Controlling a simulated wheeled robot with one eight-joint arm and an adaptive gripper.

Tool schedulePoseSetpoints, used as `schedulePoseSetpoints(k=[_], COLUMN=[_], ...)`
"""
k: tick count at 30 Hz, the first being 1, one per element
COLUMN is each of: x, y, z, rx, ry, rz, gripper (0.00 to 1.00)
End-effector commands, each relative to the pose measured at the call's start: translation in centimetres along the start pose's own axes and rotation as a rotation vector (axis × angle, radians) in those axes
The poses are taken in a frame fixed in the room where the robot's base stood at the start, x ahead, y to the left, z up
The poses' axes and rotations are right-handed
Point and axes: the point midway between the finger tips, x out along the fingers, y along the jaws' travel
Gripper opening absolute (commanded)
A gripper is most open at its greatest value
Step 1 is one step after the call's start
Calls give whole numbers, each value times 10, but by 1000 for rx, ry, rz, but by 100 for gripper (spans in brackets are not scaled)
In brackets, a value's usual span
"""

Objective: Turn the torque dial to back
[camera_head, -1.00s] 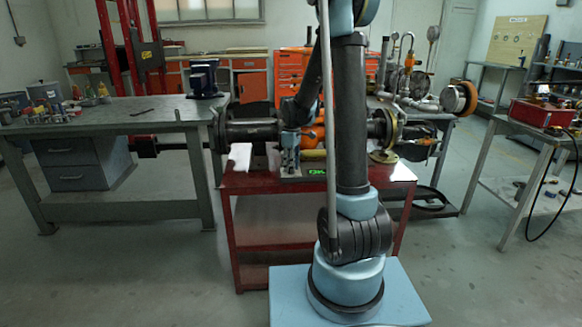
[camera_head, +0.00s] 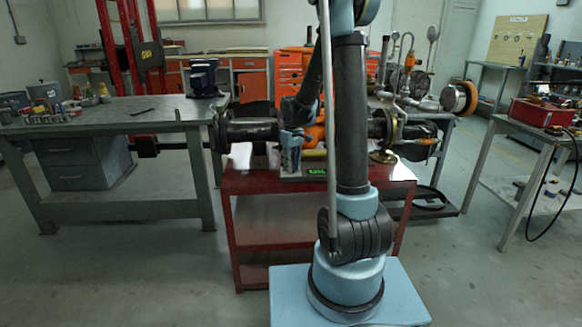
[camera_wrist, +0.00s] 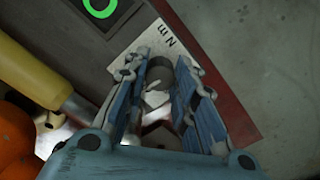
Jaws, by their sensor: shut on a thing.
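The torque dial (camera_wrist: 158,72) shows in the wrist view as a dark grey round knob with a white pointed mark on it. It sits at a white label plate (camera_wrist: 128,44) with the letters "Nm". My gripper (camera_wrist: 163,84) has one blue finger on each side of the dial and is shut on it. The fingers hide parts of the dial and its scale. In the head view my gripper (camera_head: 290,160) points down at the left end of a grey box with a green readout (camera_head: 317,171), on the red cart. The dial itself is hidden there.
A yellow bar (camera_wrist: 32,68) and an orange part (camera_wrist: 18,145) lie close to the gripper's left in the wrist view. The red cart (camera_head: 255,183) carries a large dark flanged pipe (camera_head: 250,131). A workbench (camera_head: 110,118) stands to the left.

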Motion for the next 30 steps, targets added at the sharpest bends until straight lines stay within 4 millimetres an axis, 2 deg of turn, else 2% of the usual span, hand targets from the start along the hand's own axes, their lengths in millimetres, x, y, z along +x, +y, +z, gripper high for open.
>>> schedulePoseSetpoints(k=[21, 30], x=[0, 0], y=[0, -1], z=[0, 0], rx=[680, 919], ry=[14, 19], rz=[2, 2], gripper=[1, 1])
